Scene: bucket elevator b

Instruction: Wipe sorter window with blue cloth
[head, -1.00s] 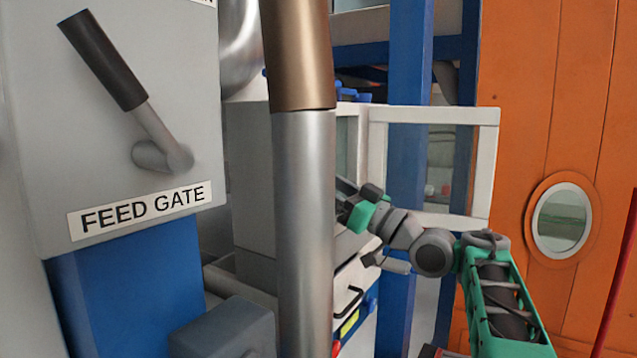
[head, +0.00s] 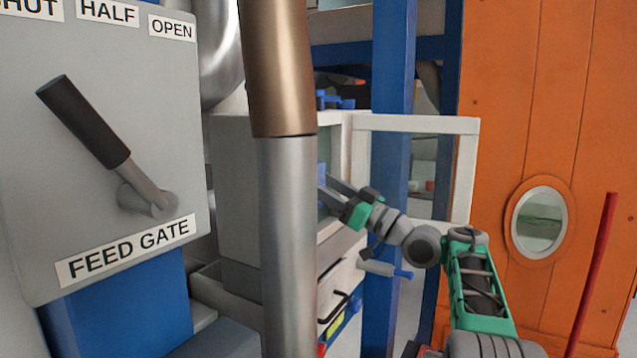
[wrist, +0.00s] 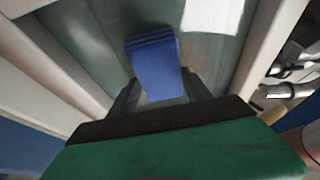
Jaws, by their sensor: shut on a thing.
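My gripper (wrist: 168,95) is shut on the blue cloth (wrist: 154,62), a folded pad that points away from me in the wrist view. Behind the cloth is a greenish glass window (wrist: 95,38) with pale frame bars on both sides. The cloth is at the glass or close to it; I cannot tell if they touch. In the head view my gripper (head: 333,190) reaches left into the front of the pale sorter cabinet (head: 237,180). A bit of the blue cloth (head: 322,175) shows there, beside the metal pipe.
A vertical metal pipe (head: 287,220) stands in front of the cabinet, left of my gripper. A white-framed glass door (head: 415,124) stands open behind my arm. A feed gate box with a lever (head: 85,122) is at left. A blue post (head: 392,90) and orange wall (head: 540,90) stand behind.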

